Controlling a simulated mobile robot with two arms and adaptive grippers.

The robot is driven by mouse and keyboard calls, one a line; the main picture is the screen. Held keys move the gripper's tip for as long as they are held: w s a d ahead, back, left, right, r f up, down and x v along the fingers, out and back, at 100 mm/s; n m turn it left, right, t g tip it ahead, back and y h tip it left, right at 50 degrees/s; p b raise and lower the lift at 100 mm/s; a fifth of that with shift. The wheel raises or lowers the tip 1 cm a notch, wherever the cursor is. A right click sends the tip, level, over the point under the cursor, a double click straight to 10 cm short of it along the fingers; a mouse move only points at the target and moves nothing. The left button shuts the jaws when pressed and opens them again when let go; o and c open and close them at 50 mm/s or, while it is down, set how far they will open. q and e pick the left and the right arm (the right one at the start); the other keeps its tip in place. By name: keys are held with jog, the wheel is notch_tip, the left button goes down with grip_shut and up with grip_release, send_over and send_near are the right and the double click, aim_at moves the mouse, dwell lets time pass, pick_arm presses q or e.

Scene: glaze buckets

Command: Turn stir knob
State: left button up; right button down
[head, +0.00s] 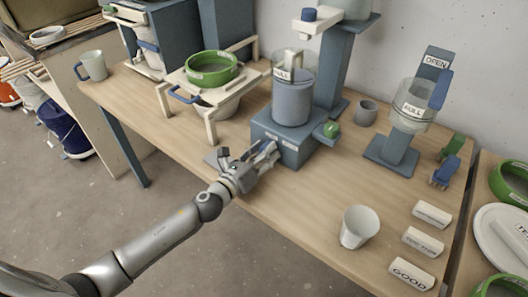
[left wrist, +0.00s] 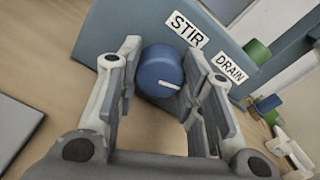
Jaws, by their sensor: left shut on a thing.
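The blue stir knob (left wrist: 160,72) has a white pointer line and sits on the front face of the blue-grey base (head: 284,137), beside the STIR label (left wrist: 186,29). In the left wrist view the pointer aims toward the lower right. My left gripper (left wrist: 160,98) has its fingers on either side of the knob and is shut on it. In the head view my left gripper (head: 266,156) is at the base's front left, hiding the knob. A clear container of grey-blue liquid (head: 291,101) stands on the base. My right gripper is not in view.
A green knob (head: 331,129) sticks out at the base's right side, near the DRAIN label (left wrist: 229,68). A white cup (head: 359,227) and several labelled blocks (head: 411,272) stand at the front right. A green-ringed sieve on a stand (head: 211,68) is to the left.

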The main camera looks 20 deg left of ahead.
pick_arm(q)
jog(key=n, duration=0.5)
jog(key=shift+p, duration=0.4)
jog(key=shift+n+h+p, duration=0.3)
jog(key=shift+n+p, duration=0.05)
jog(key=shift+n, duration=1.85)
jog(key=o, duration=1)
jog(key=shift+o, duration=0.2)
jog(key=shift+s+a, duration=0.1)
jog(key=shift+s, duration=0.05)
jog(key=v, duration=1.1)
jog(key=shift+s+a+r, duration=0.1)
jog(key=shift+s+r, duration=0.05)
jog(key=shift+s, duration=0.2)
